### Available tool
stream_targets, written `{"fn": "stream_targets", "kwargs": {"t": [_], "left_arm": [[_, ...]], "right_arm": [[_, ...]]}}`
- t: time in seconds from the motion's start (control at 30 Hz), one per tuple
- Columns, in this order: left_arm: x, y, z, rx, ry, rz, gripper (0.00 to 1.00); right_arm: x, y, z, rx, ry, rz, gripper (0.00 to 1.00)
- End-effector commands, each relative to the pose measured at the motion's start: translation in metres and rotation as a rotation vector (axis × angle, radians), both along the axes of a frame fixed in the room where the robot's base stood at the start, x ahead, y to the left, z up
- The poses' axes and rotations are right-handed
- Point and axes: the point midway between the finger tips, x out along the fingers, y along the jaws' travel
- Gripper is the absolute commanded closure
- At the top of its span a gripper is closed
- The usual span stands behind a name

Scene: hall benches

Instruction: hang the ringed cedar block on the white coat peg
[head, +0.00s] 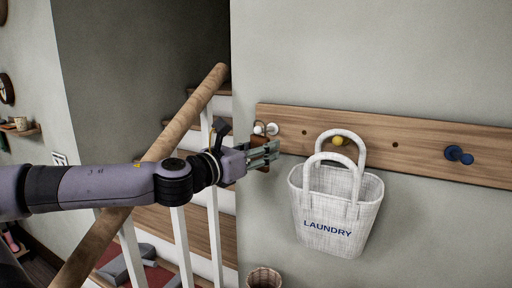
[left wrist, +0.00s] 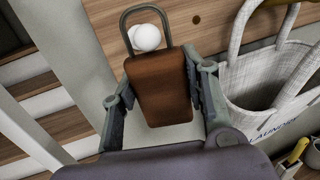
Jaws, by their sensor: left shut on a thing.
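The cedar block (left wrist: 160,88) is a reddish-brown block with a grey metal ring (left wrist: 124,24) at its top. My left gripper (head: 262,154) is shut on the block's sides, which also shows in the left wrist view (left wrist: 162,92). The white coat peg (head: 272,129) is at the left end of the wooden rail. In the left wrist view its round white knob (left wrist: 146,37) shows inside the ring's loop, just above the block. In the head view white shows on both sides of the ring, so the peg appears to pass through it. My right gripper is not in view.
The wooden rail (head: 425,158) also bears a yellow peg (head: 337,141) and a blue peg (head: 460,155). A white laundry bag (head: 335,212) hangs close to the right of my gripper. A stair handrail (head: 185,115) with white balusters stands by my left arm. A wicker basket (head: 264,279) is below.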

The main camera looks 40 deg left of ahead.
Motion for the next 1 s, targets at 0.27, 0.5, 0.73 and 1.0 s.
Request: {"fn": "stream_targets", "kwargs": {"t": [0.27,0.5,0.73,1.0], "left_arm": [[0.016,0.006,0.001,-0.002,-0.001,0.001,0.8],[0.027,0.009,-0.009,-0.002,0.001,0.001,0.8],[0.032,0.01,-0.015,0.0,0.001,0.001,0.8],[0.033,0.011,-0.016,0.0,-0.001,0.001,0.8]], "right_arm": [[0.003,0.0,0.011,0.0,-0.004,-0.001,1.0],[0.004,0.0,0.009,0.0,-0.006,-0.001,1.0],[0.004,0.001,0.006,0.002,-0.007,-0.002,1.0],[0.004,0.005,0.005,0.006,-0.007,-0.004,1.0]]}}
